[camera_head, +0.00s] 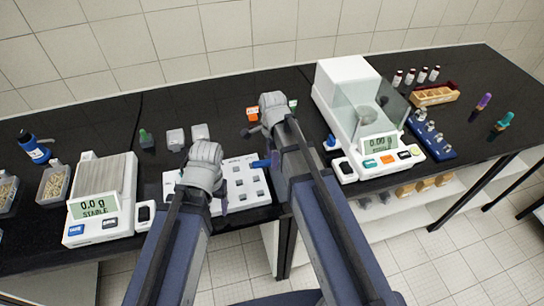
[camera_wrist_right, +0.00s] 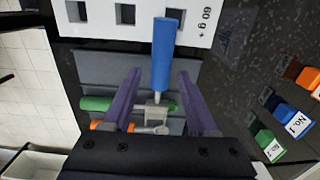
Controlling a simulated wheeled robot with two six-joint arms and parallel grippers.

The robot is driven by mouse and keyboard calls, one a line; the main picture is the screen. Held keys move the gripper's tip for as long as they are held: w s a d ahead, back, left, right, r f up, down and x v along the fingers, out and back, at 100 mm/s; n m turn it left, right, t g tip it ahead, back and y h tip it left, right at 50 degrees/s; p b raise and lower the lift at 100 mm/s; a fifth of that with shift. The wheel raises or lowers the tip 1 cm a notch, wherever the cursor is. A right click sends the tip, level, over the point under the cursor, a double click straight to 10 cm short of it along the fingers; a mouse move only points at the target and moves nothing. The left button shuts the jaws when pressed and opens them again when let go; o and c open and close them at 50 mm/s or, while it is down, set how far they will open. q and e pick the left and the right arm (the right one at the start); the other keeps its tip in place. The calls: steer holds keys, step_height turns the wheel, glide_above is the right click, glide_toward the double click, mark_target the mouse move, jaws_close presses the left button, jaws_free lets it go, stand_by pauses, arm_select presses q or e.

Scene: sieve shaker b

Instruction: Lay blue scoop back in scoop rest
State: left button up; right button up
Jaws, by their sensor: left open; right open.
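The blue scoop shows its blue handle (camera_wrist_right: 164,52) and small grey metal bowl (camera_wrist_right: 152,112) in the right wrist view. The bowl end lies between the two purple fingers of my open right gripper (camera_wrist_right: 155,90), with a gap on both sides. Beneath is the grey scoop rest (camera_wrist_right: 105,72), holding a green scoop (camera_wrist_right: 97,103) and an orange one (camera_wrist_right: 110,126). Whether the blue scoop touches the rest is unclear. In the head view the blue handle (camera_head: 262,163) sticks out left of my right arm, which hides the rest. My left gripper (camera_head: 222,202) is open by the white board.
The white board (camera_head: 238,190) with square holes lies beside the rest. A balance (camera_head: 100,200) stands left, and an enclosed balance (camera_head: 350,110) right. Orange (camera_wrist_right: 310,78), blue (camera_wrist_right: 291,121) and green (camera_wrist_right: 270,145) labelled items stand nearby. A weight set (camera_head: 430,135) lies further right.

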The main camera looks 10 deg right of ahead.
arm_select(q)
steer(key=shift+r, duration=0.15)
arm_select(e)
steer(key=shift+r, duration=0.1)
step_height(320, 180, up, 13)
steer(key=p, duration=1.3)
arm_select(q)
step_height(320, 180, up, 13)
arm_select(e)
steer(key=s+a+n, duration=0.4)
steer(key=s+n, duration=0.3)
steer(key=n, duration=0.3)
steer(key=s+a+n+h, duration=0.1)
steer(key=s+a+n, duration=0.3)
steer(key=s+n, duration=0.3)
steer(key=n, duration=0.4)
steer(key=shift+s+a, duration=0.15)
steer(key=shift+a, duration=0.2)
arm_select(q)
step_height(320, 180, down, 11)
steer(key=b, duration=1)
steer(key=shift+r, duration=0.2)
arm_select(e)
step_height(320, 180, down, 10)
steer(key=shift+f, duration=0.2)
